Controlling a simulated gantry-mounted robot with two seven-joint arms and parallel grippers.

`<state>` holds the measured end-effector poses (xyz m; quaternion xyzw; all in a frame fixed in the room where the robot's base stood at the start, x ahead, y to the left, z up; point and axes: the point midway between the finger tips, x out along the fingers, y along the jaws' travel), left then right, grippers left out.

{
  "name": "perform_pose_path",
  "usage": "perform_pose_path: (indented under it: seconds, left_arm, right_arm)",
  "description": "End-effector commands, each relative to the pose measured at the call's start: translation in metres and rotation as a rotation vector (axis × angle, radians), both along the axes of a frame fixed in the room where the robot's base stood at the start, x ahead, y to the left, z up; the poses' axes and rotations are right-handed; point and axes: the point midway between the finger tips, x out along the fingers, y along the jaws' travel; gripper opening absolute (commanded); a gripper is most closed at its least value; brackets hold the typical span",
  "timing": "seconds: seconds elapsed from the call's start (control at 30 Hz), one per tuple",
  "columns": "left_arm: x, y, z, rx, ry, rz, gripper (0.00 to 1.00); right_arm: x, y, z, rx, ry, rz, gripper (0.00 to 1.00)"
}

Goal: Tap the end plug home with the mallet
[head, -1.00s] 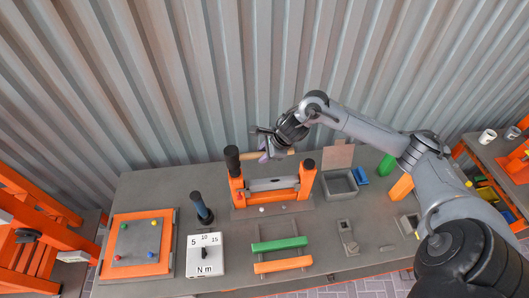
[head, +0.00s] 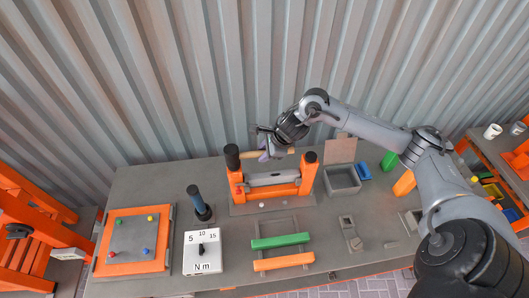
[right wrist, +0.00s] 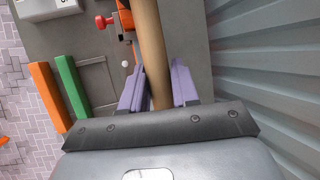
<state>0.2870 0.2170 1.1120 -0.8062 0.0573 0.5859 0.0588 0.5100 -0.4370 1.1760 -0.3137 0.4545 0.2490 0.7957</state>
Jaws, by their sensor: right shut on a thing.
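My right gripper (head: 268,150) is shut on the mallet's wooden handle (head: 281,153). In the right wrist view the handle (right wrist: 152,50) passes between the purple fingers of the gripper (right wrist: 157,80). The mallet's black head (head: 232,157) is at the left end of the handle, at or just above the left post of an orange fixture (head: 236,184); contact cannot be told. A grey bar-like part (head: 272,179) lies across the fixture between its two posts. I cannot make out the end plug for sure; the mallet and fixture may hide it. My left gripper is not in view.
A small white piece (head: 262,205) lies before the fixture. A grey bin (head: 342,180) stands right. The corrugated wall is close behind.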

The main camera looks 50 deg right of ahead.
Motion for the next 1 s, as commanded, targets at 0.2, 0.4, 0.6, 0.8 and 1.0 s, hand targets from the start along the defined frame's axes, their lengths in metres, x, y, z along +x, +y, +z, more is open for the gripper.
perform_pose_path:
  seconds: [0.2, 0.4, 0.6, 0.8, 1.0]
  left_arm:
    - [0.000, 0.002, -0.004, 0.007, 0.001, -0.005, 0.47]
    - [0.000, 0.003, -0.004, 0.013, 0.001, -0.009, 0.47]
    - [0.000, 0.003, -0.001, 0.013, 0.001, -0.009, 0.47]
    - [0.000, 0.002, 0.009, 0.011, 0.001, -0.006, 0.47]
    - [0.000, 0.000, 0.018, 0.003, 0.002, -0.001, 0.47]
  right_arm:
    - [0.001, 0.000, -0.001, 0.000, -0.002, -0.001, 0.00]
    - [0.000, 0.000, -0.001, 0.000, -0.001, -0.001, 0.00]
    - [0.000, 0.000, 0.004, -0.001, -0.001, -0.001, 0.00]
    - [0.001, 0.000, 0.023, -0.001, -0.003, 0.002, 0.00]
    - [0.001, 0.000, 0.039, 0.000, -0.004, 0.000, 0.00]
